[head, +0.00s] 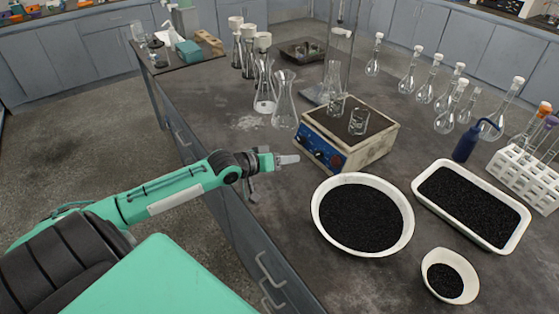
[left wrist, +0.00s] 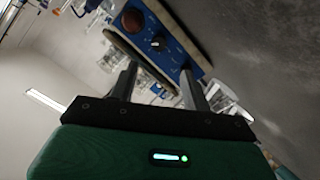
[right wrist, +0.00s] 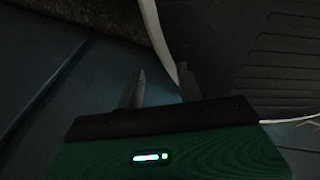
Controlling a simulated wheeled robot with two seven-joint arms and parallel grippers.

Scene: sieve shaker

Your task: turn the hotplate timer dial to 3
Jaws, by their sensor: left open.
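The hotplate (head: 347,130) is a cream box with a dark top and a blue front panel (head: 319,153), and it stands on the dark bench. In the left wrist view the blue panel (left wrist: 172,62) is tilted, with a black dial (left wrist: 158,43) bearing a pale mark, another small knob and a reddish round part. I cannot read numbers or tell which control is the timer. My left gripper (head: 272,174) is open and empty, just left of the panel and apart from it; its fingers also show in the left wrist view (left wrist: 160,82). My right gripper (right wrist: 160,80) is open, fingers apart.
Two small beakers (head: 358,121) stand on the hotplate. Conical flasks (head: 284,100) stand behind my left gripper. A white bowl of black grains (head: 319,220) and a white tray (head: 420,190) lie in front and right. The bench edge runs below my left arm.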

